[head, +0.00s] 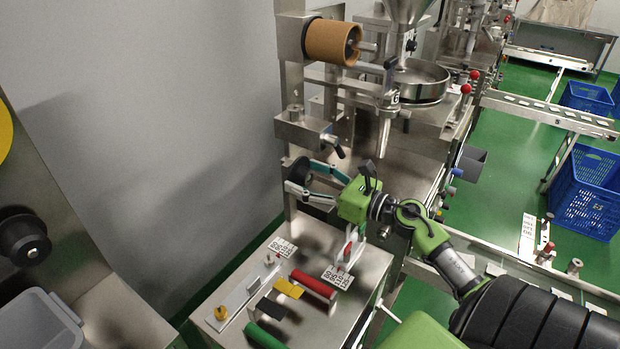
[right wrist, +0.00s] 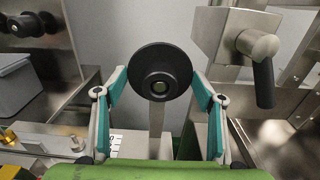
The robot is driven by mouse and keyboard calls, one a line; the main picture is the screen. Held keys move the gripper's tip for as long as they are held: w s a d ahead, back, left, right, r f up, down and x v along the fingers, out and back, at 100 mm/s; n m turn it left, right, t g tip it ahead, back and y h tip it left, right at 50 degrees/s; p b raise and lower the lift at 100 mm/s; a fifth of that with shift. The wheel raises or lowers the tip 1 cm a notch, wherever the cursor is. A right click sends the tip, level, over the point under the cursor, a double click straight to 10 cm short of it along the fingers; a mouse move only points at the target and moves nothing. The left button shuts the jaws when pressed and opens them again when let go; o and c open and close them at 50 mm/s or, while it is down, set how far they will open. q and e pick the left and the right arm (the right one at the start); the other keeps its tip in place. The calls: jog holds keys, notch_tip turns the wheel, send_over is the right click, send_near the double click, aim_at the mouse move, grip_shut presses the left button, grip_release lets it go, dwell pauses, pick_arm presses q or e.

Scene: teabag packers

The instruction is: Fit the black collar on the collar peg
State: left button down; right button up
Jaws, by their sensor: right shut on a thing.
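The black collar (head: 297,171) is a black disc with a raised hub, standing on edge at the steel upright of the machine. In the right wrist view the collar (right wrist: 146,61) is face-on. A round metal end, which looks like the tip of the collar peg (right wrist: 160,88), shows in the hub's hole, so the collar appears to be around the peg. How far on it sits is hidden. My right gripper (head: 303,178) has its teal-padded fingers on both sides of the collar, shut on its rim. My left gripper is not in view.
A brown roll (head: 333,41) is on a spindle above. A clamp block with a black lever (head: 310,130) sits on the upright just above my fingers. Below is a steel table (head: 318,320) with coloured pieces and printed cards. Another black hub (head: 23,238) is at far left.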

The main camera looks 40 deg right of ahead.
jog(key=shift+x, duration=0.8)
jog(key=o, duration=1.2)
jog(key=v, duration=1.2)
jog(key=shift+s+f, duration=0.1)
